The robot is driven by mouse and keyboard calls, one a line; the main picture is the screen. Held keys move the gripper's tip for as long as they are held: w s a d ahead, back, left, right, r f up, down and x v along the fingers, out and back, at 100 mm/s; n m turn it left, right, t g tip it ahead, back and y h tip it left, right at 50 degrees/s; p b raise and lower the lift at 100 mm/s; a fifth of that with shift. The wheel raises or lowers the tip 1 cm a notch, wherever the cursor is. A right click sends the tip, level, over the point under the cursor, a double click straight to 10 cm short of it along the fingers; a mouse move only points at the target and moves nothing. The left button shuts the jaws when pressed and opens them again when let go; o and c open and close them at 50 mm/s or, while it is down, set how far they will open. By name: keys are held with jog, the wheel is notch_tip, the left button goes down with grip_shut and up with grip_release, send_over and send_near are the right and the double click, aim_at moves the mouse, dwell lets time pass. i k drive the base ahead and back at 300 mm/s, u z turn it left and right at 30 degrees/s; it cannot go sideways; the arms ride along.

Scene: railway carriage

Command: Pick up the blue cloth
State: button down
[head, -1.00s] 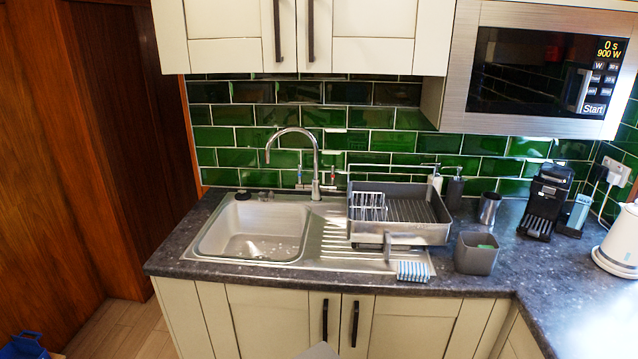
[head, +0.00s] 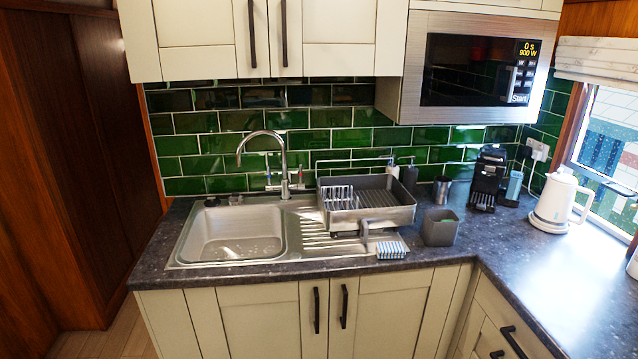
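A small blue-and-white striped cloth (head: 391,250) lies at the front right corner of the metal sink's draining board, close to the counter's front edge. It looks folded or bunched into a small block; I cannot tell which. It is in front of the grey dish rack (head: 385,222) and left of a grey square tub (head: 439,228). Nothing covers it from this view. My gripper is not in view.
The sink basin (head: 232,236) with a curved tap (head: 283,165) is on the left. A coffee machine (head: 487,178) and white kettle (head: 558,204) stand at the right. Cabinets and a microwave (head: 475,73) hang above. The right-hand counter (head: 560,275) is largely clear.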

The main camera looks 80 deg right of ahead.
aim_at(384, 250)
jog(key=z, duration=2.15)
